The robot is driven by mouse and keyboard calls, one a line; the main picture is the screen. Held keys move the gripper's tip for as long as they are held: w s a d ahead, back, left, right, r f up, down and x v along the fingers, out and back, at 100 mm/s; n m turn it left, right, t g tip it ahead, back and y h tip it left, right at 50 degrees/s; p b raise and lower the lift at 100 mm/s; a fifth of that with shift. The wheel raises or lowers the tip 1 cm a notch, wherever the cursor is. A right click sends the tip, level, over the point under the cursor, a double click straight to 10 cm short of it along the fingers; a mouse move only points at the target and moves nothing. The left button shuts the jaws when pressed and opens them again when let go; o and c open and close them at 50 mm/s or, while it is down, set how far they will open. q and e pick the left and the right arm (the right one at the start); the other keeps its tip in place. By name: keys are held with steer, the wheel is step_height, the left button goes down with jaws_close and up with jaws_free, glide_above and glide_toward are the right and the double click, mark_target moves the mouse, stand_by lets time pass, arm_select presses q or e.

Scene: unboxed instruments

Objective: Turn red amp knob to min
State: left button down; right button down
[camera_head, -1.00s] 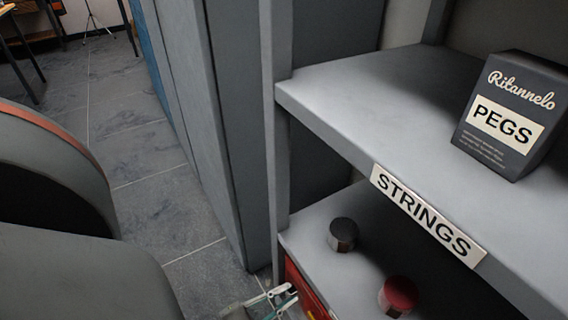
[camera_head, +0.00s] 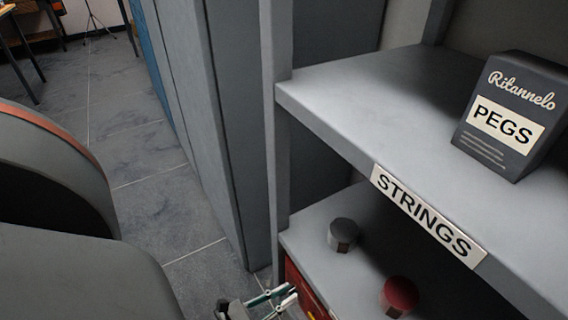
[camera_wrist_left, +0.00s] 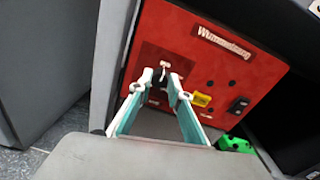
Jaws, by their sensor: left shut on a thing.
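The red amp (camera_wrist_left: 225,58) stands on the lower shelf and fills the middle of the left wrist view, with a name plate at its top. In the head view only a strip of the red amp (camera_head: 302,290) shows below the shelf edge. My left gripper (camera_wrist_left: 162,77) is at the amp's front panel, its jaws shut on a small dark knob (camera_wrist_left: 160,76) with a pale mark above it. The fingertips partly hide the knob, so its exact setting cannot be told. In the head view my left gripper (camera_head: 287,294) is at the bottom. My right gripper is not in view.
A green object (camera_wrist_left: 235,145) lies at right. Two round-topped objects, grey (camera_head: 342,235) and red (camera_head: 400,296), are on the lower shelf. A PEGS box (camera_head: 508,115) stands above.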

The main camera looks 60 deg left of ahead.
arm_select(q)
steer(key=shift+n, duration=0.4)
steer(key=c, duration=1.9)
jaws_free()
steer(key=shift+s, duration=0.1)
steer(key=s, duration=1.1)
steer(key=shift+s+a+r, duration=0.1)
steer(key=shift+s+a, duration=0.15)
steer(key=shift+s, duration=0.15)
